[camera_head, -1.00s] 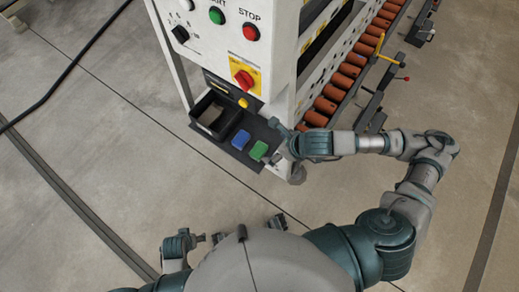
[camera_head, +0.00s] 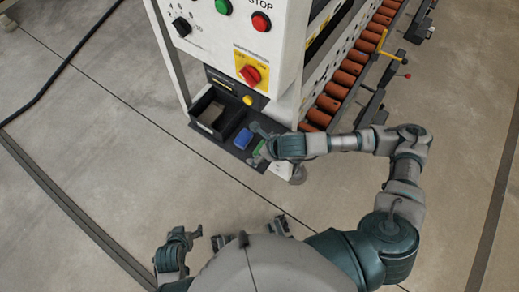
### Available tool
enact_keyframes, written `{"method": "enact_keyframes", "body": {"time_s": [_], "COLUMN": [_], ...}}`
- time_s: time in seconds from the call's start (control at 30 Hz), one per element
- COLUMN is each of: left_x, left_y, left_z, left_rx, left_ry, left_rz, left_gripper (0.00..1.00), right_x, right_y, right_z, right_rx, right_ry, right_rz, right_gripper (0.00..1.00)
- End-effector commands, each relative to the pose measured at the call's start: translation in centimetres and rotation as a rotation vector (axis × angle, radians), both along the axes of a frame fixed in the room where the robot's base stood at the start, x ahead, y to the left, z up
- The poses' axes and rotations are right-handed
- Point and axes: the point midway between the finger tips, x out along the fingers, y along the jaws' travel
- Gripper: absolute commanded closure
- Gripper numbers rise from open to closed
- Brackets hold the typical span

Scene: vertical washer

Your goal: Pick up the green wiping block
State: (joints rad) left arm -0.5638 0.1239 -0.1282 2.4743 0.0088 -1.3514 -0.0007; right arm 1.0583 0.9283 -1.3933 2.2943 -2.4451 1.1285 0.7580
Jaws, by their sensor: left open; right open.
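The green wiping block (camera_head: 258,152) lies on the dark shelf (camera_head: 229,147) at the front of the machine, partly hidden by my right gripper. My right gripper (camera_head: 257,143) is open, with its fingers over and around the block's area. I cannot tell whether the fingers touch the block. My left gripper (camera_head: 207,238) is open and empty, low in the picture near my body, far from the shelf.
A blue block (camera_head: 243,138) sits just left of the green one. A black open bin (camera_head: 211,115) is further left on the shelf. The machine panel with a red knob (camera_head: 250,75) and a yellow button (camera_head: 248,100) rises behind. A roller conveyor (camera_head: 345,78) runs to the back right.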

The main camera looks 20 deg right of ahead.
Motion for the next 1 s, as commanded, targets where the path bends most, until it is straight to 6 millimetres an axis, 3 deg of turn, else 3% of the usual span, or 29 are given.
{"method": "enact_keyframes", "body": {"time_s": [0.17,0.43,0.77,1.0], "left_x": [0.0,0.1,0.2,-1.1], "left_y": [-0.5,-0.3,-0.3,0.2], "left_z": [0.2,0.1,0.1,0.0], "left_rx": [0.002,-0.001,-0.001,0.016], "left_ry": [-0.002,-0.001,-0.001,0.057], "left_rz": [0.000,0.001,0.000,0.002], "left_gripper": [0.19,0.19,0.19,0.19], "right_x": [0.0,0.0,0.0,0.0], "right_y": [-0.6,-0.3,0.0,-0.4], "right_z": [-0.1,-0.1,0.1,2.0], "right_rx": [0.002,0.000,-0.002,0.003], "right_ry": [0.000,0.001,0.001,-0.001], "right_rz": [-0.003,-0.003,-0.002,-0.001], "right_gripper": [0.02,0.65,0.65,0.65]}}
